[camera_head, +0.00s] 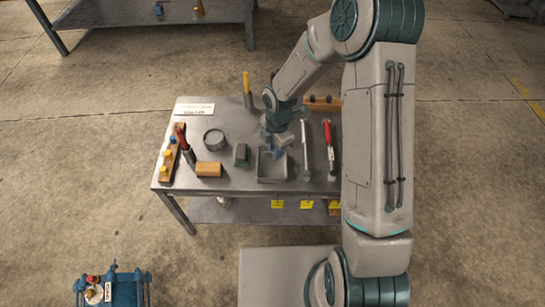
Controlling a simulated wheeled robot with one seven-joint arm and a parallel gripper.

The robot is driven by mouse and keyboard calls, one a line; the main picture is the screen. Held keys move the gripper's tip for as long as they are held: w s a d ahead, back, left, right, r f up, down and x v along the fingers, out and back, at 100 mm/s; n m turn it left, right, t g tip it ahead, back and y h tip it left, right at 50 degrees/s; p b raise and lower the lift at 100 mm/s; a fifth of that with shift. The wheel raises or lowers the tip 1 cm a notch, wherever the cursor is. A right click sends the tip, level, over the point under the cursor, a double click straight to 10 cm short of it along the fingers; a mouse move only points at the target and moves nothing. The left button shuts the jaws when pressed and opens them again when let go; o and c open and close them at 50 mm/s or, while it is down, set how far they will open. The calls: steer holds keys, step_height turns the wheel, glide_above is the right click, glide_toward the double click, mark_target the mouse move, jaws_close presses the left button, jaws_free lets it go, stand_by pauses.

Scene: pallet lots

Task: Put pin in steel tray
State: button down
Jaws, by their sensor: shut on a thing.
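The steel tray (259,176) is a grey, square, open box near the front edge of the workbench. My gripper (276,152) reaches down from the back over the tray's rear part. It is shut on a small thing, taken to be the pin. The pin is too small and too hidden by the fingers to make out its shape or tilt. I cannot tell whether it touches the tray.
Left of the tray on the workbench (235,184) are a green-grey block (241,154), a wooden block (209,169) and a round tin (213,139). A wrench-like tool (305,150) and a red-handled tool (328,145) lie right. A yellow-handled tool (246,85) stands behind.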

steer(key=shift+w+a+f, duration=0.2)
steer(key=shift+a+f, duration=0.2)
steer(key=shift+f+b, duration=0.45)
steer(key=shift+f, duration=1.4)
steer(key=shift+f, duration=0.2)
steer(key=c, duration=1.3)
jaws_free()
steer(key=shift+r, duration=0.1)
